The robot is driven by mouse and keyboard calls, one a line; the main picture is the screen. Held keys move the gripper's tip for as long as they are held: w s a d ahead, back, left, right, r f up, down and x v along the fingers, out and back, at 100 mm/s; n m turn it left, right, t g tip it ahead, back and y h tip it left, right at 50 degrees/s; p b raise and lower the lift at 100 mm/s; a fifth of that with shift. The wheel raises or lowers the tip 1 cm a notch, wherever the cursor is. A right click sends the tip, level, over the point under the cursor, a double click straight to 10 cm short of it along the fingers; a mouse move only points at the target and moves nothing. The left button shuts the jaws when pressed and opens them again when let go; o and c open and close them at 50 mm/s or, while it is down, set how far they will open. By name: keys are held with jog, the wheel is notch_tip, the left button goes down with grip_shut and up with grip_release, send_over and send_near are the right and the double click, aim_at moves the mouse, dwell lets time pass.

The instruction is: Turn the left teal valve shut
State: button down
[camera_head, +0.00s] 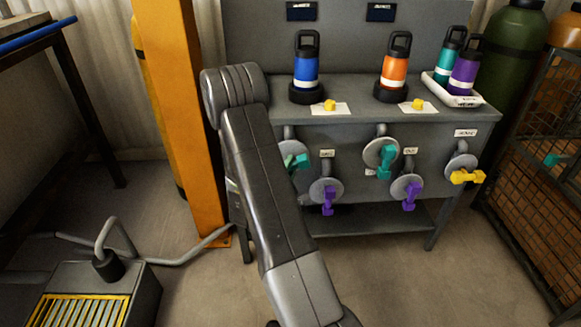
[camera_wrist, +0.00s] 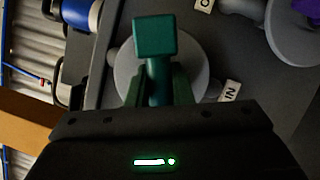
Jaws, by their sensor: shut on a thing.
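The left teal valve (camera_head: 299,160) is on the front of the grey bench, partly hidden behind my arm in the head view. What shows of its handle there lies roughly sideways. In the wrist view its teal handle (camera_wrist: 155,38) stands in front of a round grey disc (camera_wrist: 200,68), beside a label reading IN. My gripper (camera_wrist: 157,88) is shut on the handle's stem, one finger on each side, with the block end sticking out beyond the fingers. In the head view my arm hides the gripper. A second teal valve (camera_head: 384,160) hangs downward to the right.
Two purple valves (camera_head: 329,198) (camera_head: 410,196) and a yellow valve (camera_head: 467,176) sit nearby on the same panel. Bottles, including a blue one (camera_head: 306,68), stand on the bench top. An orange post (camera_head: 180,110) rises left of my arm; a wire cage (camera_head: 540,150) stands right.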

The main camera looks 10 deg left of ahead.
jog(key=m, duration=0.2)
jog(key=m+g, duration=0.1)
jog(key=m, duration=0.1)
jog(key=shift+m+g, duration=0.3)
jog(key=c, duration=1.3)
grip_release()
jog(key=s, duration=0.4)
jog(key=s+a, duration=0.1)
jog(key=s, duration=0.4)
jog(key=s+p, duration=0.1)
jog(key=s, duration=0.3)
jog(key=shift+s+a, duration=0.25)
jog(key=shift+s, duration=0.1)
jog(key=shift+w, duration=0.1)
jog(key=w, duration=0.4)
jog(key=w+d, duration=0.1)
jog(key=w, duration=0.8)
jog(key=shift+w+d+b, duration=0.3)
jog(key=shift+b, duration=0.1)
